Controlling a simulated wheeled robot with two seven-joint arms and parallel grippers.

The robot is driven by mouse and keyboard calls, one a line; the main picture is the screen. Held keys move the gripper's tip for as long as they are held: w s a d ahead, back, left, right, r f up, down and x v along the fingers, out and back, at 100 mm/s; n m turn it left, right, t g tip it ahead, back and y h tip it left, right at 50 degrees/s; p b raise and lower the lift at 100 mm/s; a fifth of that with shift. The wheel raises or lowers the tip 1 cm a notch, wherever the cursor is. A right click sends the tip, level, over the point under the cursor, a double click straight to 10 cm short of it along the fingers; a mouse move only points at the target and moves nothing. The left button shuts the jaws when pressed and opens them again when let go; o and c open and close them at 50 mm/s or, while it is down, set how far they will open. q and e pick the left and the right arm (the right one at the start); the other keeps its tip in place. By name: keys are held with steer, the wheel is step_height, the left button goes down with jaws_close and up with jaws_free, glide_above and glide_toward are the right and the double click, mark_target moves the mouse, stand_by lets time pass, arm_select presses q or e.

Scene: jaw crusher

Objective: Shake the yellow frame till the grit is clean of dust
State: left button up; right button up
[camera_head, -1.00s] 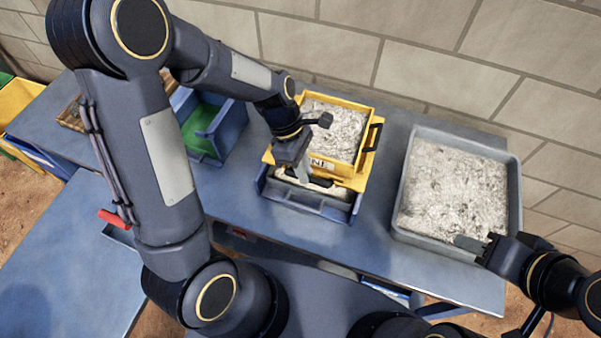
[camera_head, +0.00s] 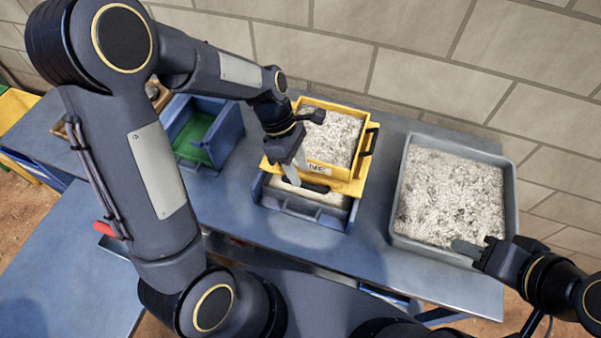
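The yellow frame (camera_head: 367,160) holds pale, dark-speckled grit (camera_head: 331,136) and sits over a blue tray (camera_head: 327,218). Pale material (camera_head: 305,200) shows in the tray's front part.
The grey tray holds more speckled grit (camera_head: 450,192). A blue bin (camera_head: 228,131) with a green inside stands left of the frame. A stone wall (camera_head: 420,87) closes the back of the blue bench. Bare bench (camera_head: 235,193) lies left of the blue tray.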

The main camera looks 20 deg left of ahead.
arm_select(q)
steer(key=v, duration=0.5)
steer(key=shift+r, duration=0.2)
steer(key=s+d+f+t, duration=0.1)
steer(key=f, duration=0.1)
steer(key=f+t, duration=0.2)
steer(key=s+d+f+t+b, duration=0.1)
steer(key=f, duration=0.2)
steer(key=shift+s+d+m, duration=0.3)
steer(key=shift+d+m, duration=0.1)
jaws_close()
